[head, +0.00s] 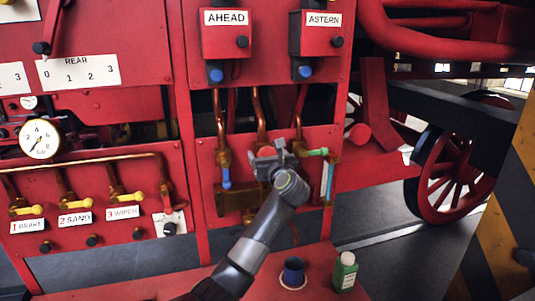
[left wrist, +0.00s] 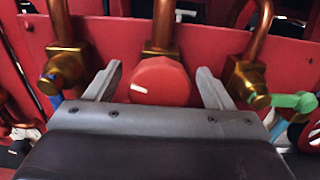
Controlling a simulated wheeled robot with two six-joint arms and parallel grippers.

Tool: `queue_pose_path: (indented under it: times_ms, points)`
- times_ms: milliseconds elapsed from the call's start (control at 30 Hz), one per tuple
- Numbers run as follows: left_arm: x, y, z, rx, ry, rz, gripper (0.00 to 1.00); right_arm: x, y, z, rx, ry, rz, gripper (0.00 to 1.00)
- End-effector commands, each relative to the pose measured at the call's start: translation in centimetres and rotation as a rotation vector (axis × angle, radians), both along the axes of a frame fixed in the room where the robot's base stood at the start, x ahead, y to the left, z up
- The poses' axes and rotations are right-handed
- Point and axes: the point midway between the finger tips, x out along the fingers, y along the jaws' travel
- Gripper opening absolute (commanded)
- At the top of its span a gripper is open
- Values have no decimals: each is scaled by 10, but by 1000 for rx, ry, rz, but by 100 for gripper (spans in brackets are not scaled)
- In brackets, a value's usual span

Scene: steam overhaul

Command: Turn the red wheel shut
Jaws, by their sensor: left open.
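The red wheel (left wrist: 161,82) shows in the left wrist view as a round red knob with a small white mark, below a copper pipe and brass fitting. My left gripper (left wrist: 160,76) is open, with one finger on each side of the wheel and a visible gap on both sides. In the head view my left gripper (head: 270,154) is in front of the lower red panel, and it mostly hides the wheel there. My right gripper is in neither view.
A blue-handled valve (head: 226,178) and a green-handled valve (head: 317,152) flank the wheel closely. A sight glass (head: 328,180) stands at right. A dark blue cup (head: 293,272) and a green bottle (head: 345,272) stand on the red ledge below. A pressure gauge (head: 40,139) is at far left.

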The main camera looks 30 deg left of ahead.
Motion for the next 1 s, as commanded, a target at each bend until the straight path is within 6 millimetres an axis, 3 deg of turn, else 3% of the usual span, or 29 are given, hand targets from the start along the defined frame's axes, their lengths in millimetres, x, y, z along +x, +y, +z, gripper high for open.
queue_pose_path:
  times_ms: [167,500,767,1000]
  points:
    - [0,0,0,0,0,0,76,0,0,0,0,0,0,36]
    - [0,0,0,0,0,0,32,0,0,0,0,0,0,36]
    - [0,-1,1,18,21,0,32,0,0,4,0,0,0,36]
    - [1,-2,4,94,112,-1,32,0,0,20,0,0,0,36]
